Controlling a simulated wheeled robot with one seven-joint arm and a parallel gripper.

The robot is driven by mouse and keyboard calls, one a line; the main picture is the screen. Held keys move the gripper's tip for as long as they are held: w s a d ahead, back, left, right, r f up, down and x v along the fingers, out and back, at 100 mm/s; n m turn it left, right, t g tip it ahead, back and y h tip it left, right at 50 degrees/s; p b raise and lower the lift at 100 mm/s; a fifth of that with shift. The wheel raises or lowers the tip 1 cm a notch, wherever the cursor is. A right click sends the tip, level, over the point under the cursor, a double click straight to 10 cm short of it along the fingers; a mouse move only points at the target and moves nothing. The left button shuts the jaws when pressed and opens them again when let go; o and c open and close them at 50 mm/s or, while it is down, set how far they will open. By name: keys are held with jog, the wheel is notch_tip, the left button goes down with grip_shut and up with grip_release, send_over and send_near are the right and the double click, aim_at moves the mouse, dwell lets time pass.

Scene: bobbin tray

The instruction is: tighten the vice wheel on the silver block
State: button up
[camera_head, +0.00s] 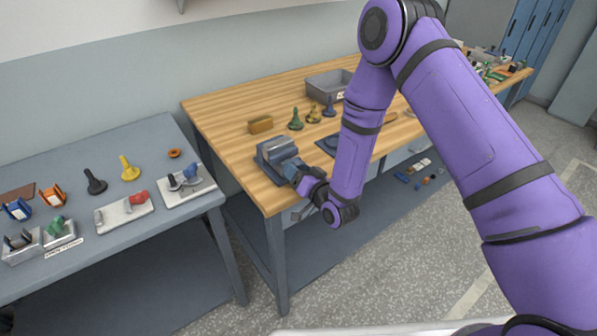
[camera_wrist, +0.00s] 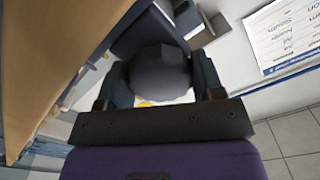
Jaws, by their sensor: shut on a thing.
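The grey-blue vice (camera_head: 268,150) sits near the front left corner of the wooden bench. A lighter grey piece on top of it may be the silver block, but it is too small to tell. My gripper (camera_head: 297,172) is at the near side of the vice, over the bench's front edge. In the wrist view the dark grey round vice wheel (camera_wrist: 160,72) lies between the two fingers of my gripper (camera_wrist: 160,85), which are shut on it. The jaws of the vice and their hold on the block are hidden in the wrist view.
Behind the vice stand a tan block (camera_head: 260,125), a green stamp-like piece (camera_head: 295,120) and a grey bin (camera_head: 325,84). A grey table (camera_head: 150,155) on the left holds several small tools. A lower shelf (camera_head: 345,215) runs under the bench.

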dwell(0.5)
jog(key=o, duration=0.9)
jog(key=v, duration=1.1)
jog(key=shift+w, duration=0.1)
